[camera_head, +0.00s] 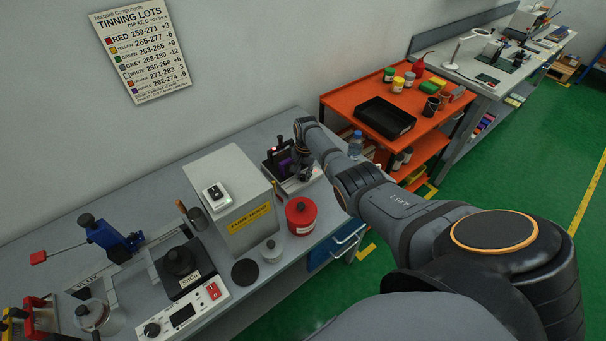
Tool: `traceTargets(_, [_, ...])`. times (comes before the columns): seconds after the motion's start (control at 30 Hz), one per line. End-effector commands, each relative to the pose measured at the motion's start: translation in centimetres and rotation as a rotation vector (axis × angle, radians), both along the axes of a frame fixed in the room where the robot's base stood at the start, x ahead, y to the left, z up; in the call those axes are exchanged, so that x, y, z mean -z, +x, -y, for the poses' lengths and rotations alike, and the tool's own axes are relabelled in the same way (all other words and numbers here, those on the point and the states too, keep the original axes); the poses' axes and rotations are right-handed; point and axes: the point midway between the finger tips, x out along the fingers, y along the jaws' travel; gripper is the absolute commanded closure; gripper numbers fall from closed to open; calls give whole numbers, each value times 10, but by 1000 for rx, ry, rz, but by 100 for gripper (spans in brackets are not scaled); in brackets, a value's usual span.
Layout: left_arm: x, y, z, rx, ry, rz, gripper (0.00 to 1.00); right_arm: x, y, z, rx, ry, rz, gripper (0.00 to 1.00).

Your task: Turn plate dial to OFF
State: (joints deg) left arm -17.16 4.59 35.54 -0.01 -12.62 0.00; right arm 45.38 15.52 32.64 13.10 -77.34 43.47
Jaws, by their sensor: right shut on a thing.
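The setting of the dial is too small to read. My left gripper is not in view.
A beige fume box (238,205) stands between the plate and my right gripper. A red canister (301,216), a small grey jar (270,250) and a black disc (245,272) are in front. A blue lever tool (112,241) stands left. An orange cart (345,98) is right.

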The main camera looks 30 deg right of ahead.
Motion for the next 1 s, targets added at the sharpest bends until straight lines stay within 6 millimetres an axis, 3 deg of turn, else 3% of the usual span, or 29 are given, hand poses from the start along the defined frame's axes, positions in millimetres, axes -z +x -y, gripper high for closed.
traceTargets(0.3, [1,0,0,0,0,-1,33,1,-1,0,-95,1,-2,100])
traceTargets(0.8, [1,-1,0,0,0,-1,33,1,-1,0,-110,0,-1,100])
traceTargets(0.83, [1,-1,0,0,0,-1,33,1,-1,0,-110,0,-1,73])
traceTargets(1.0, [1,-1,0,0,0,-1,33,0,0,0,-109,0,-1,54])
